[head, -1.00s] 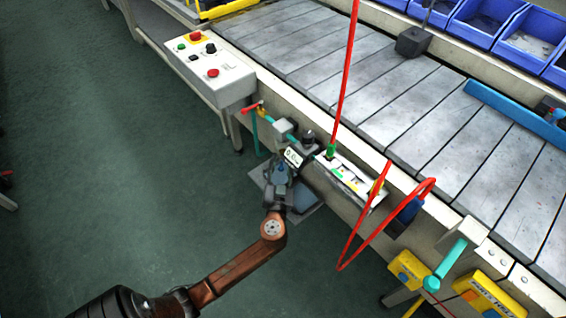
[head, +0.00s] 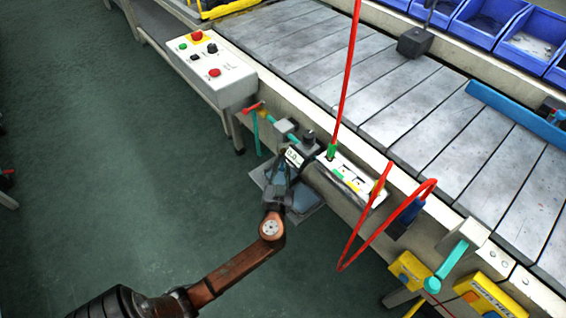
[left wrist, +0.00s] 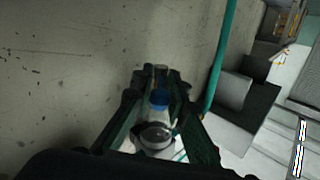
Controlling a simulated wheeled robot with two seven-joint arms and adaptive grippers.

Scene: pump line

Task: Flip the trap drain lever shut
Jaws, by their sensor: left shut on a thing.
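My left gripper (head: 281,177) is just below the dark filter and gauge unit (head: 309,160) on the front side of the conveyor. Its fingers close together in the left wrist view (left wrist: 160,78), with a small tan-grey piece at their tips. I take this piece to be the trap drain lever (left wrist: 160,68), but it is mostly hidden by the fingers. A blue-topped, clear rounded part (left wrist: 158,99) shows between the fingers, nearer the camera. The lever's exact angle cannot be told. My right gripper is out of view.
A red handle (head: 253,107) on a teal pipe is left of the unit. A white control box (head: 212,72) is further left. A red hose (head: 350,80) rises beside the unit, and another loops at right.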

